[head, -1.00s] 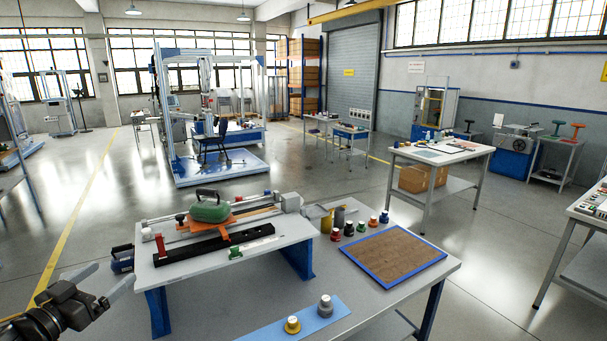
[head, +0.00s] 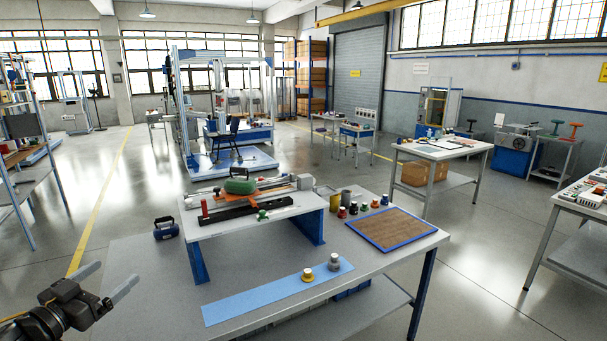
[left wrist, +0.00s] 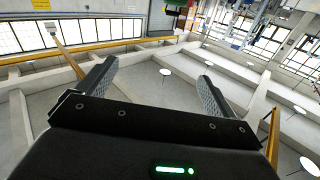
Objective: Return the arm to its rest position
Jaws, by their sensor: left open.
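My left gripper (head: 104,283) is at the lower left of the head view, left of the workbench (head: 150,262). Its two fingers are apart and nothing is between them. In the left wrist view the open fingers (left wrist: 156,88) point at the ceiling and upper walls, with only empty air between them. The left gripper touches nothing that I can see. My right gripper is in neither current view.
The workbench carries a raised platform with a test rig (head: 255,207), several small knobs, a blue strip (head: 240,300) and a blue-framed brown board (head: 392,229). A blue case (head: 165,228) sits at its left. Open floor lies beyond, on the left.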

